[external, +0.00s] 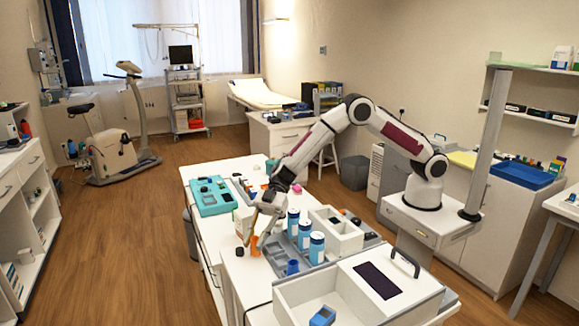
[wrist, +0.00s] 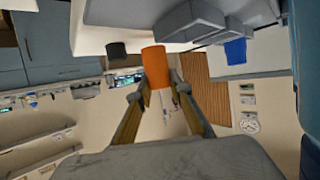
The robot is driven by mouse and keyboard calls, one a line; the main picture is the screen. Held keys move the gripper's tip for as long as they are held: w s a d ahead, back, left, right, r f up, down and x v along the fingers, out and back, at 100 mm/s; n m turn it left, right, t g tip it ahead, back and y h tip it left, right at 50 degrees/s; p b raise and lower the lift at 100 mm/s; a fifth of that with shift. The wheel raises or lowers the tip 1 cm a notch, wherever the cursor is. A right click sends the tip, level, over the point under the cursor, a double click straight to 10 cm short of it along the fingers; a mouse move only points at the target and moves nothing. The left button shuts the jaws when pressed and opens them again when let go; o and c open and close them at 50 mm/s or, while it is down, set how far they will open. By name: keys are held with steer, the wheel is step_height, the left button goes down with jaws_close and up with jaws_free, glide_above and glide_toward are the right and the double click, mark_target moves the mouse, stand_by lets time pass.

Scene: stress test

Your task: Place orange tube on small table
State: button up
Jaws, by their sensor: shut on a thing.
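The orange tube (external: 255,246) is at the near left edge of the white work table (external: 207,228), just below my gripper (external: 258,232). In the wrist view the orange tube (wrist: 156,66) is between the fingertips of my gripper (wrist: 158,90), which is shut on it. Whether the tube touches the table top is hard to tell. Which surface is the small table is not clear from these frames.
Blue-and-white canisters (external: 304,235) stand right of the gripper. A small dark object (external: 239,253) sits just left of the tube, and a blue cup (external: 292,267) is in front. A teal case (external: 210,196) lies farther back. A white box (external: 340,295) fills the front.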

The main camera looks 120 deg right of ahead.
steer(key=shift+f, duration=0.75)
steer(key=shift+f, duration=0.1)
steer(key=o, duration=1)
steer(key=shift+s+d+r, duration=0.25)
steer(key=shift+d+r, duration=0.1)
steer(key=v, duration=1.1)
steer(key=shift+s+f, duration=0.1)
steer(key=shift+s, duration=0.05)
